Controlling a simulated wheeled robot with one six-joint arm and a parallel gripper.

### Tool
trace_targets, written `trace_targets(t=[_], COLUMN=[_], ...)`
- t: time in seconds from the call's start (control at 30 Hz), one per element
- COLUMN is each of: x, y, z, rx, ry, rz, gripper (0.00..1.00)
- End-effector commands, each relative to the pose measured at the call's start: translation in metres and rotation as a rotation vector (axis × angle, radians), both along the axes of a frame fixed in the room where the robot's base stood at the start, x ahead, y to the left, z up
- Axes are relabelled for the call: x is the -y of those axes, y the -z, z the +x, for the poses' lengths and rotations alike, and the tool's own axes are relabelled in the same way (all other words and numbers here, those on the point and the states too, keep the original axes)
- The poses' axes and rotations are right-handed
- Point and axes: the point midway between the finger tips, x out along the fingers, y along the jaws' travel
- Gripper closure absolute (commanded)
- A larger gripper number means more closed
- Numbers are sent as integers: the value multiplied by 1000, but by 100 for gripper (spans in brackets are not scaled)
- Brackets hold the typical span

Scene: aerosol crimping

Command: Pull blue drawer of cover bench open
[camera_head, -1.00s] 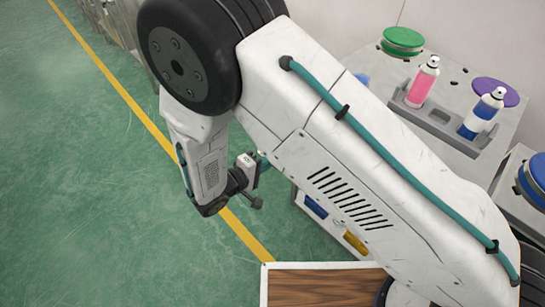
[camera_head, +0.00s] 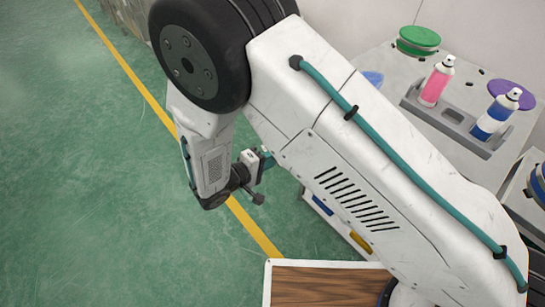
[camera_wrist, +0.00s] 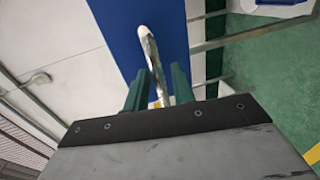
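The cover bench (camera_head: 385,75) stands at the right of the head view, partly hidden by my arm. Its front carries a blue drawer (camera_head: 322,205), which looks flush in the head view. In the wrist view the blue drawer front (camera_wrist: 185,30) fills the upper middle, with a curved metal handle (camera_wrist: 150,55) on it. My gripper (camera_wrist: 160,75) has two teal fingers standing apart, one on each side of the handle, with gaps showing beside it. In the head view my gripper (camera_head: 264,160) is small, left of the bench front, its fingers partly unclear.
A yellow drawer (camera_head: 360,241) sits near the blue one. Pink (camera_head: 436,82) and blue (camera_head: 494,116) spray cans stand in a grey holder on the bench. Green (camera_head: 418,40) and purple (camera_head: 512,94) discs lie there too. Green floor to the left is clear.

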Motion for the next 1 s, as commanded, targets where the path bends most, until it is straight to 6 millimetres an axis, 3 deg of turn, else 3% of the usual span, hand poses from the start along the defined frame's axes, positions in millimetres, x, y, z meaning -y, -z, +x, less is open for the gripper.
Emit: trace_targets(t=[0.17,0.6,1.0], x=[-9,-54,-57], y=[-2,-15,-16], z=[-7,-49,-52], rx=[0,0,0], ry=[-3,-3,-1], rz=[0,0,0], gripper=[75,75,75])
